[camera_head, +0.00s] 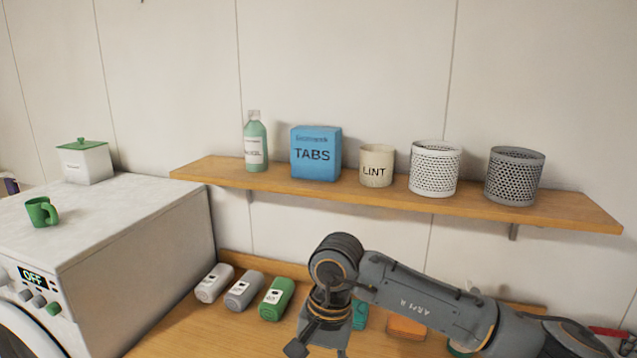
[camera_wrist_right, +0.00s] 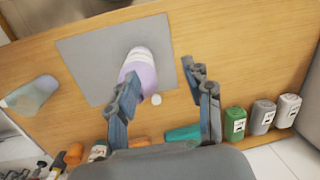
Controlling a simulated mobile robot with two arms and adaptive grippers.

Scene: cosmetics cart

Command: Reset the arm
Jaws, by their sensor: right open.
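My right arm comes in from the right in the head view, bent at the elbow. Its right gripper (camera_head: 318,345) points down over the wooden counter, partly cut off by the lower edge. In the right wrist view the two fingers of the right gripper (camera_wrist_right: 160,92) are apart. A lilac bottle with a white band (camera_wrist_right: 138,68) is on a grey mat (camera_wrist_right: 85,55) beyond the fingers, partly hidden by the left finger. I cannot tell whether it touches. My left gripper is not in view.
White (camera_head: 214,283), grey (camera_head: 243,290) and green (camera_head: 276,299) containers line the counter's back left. The shelf (camera_head: 380,197) above holds a bottle, a blue TABS box (camera_head: 316,153), a LINT cup and two baskets. The washing machine (camera_head: 140,225) stands left, with a green mug (camera_head: 41,212) on top.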

